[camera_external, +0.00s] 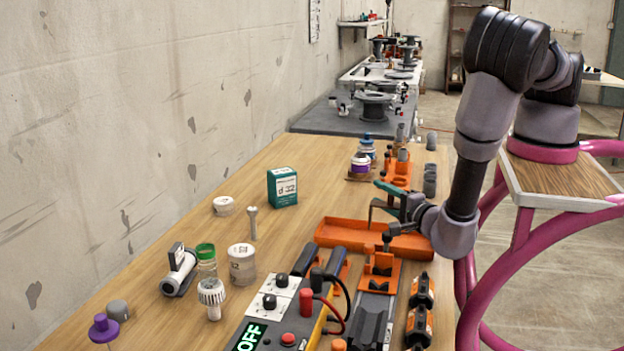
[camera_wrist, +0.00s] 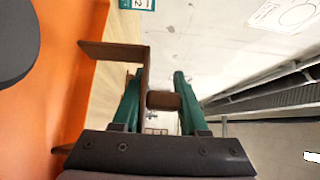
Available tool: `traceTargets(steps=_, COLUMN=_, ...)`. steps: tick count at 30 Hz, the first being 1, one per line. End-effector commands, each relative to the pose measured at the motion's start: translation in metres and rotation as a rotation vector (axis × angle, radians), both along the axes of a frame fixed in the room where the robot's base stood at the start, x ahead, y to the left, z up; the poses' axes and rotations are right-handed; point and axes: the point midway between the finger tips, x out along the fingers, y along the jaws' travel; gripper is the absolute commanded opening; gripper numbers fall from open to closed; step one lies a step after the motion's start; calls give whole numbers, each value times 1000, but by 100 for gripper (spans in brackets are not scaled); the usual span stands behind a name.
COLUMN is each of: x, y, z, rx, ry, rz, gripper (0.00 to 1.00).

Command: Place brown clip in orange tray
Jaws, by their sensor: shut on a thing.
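The brown clip (camera_wrist: 113,54) is an angular bracket with a long flat arm. In the wrist view it sits between the green fingers of my gripper (camera_wrist: 156,82), which is shut on it. In the external view my gripper (camera_external: 386,196) is low over the table, around the back edge of the orange tray. The clip (camera_external: 371,209) shows there as a thin dark bent shape hanging by the fingers. The orange tray (camera_external: 340,234) is shallow and long. An orange surface, apparently the tray (camera_wrist: 62,70), fills the left of the wrist view. Contact between clip and tray cannot be told.
A device with an "OFF" display (camera_external: 268,330) and orange-and-black fixtures (camera_external: 380,270) stand in front of the tray. A teal box (camera_external: 282,187) stands behind left. Bottles (camera_external: 361,163) and an orange rack (camera_external: 397,172) stand behind. Table left of the tray is partly clear.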

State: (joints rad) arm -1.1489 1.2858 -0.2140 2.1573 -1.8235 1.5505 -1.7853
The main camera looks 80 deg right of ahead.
Motion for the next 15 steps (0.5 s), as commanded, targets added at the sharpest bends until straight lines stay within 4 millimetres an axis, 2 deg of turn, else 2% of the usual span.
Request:
traceTargets(steps=6, x=0, y=-1, z=-32, rx=-1, ry=1, rz=-2, gripper=0)
traceTargets(steps=15, x=0, y=0, z=-36, rx=0, ry=0, rz=0, gripper=0)
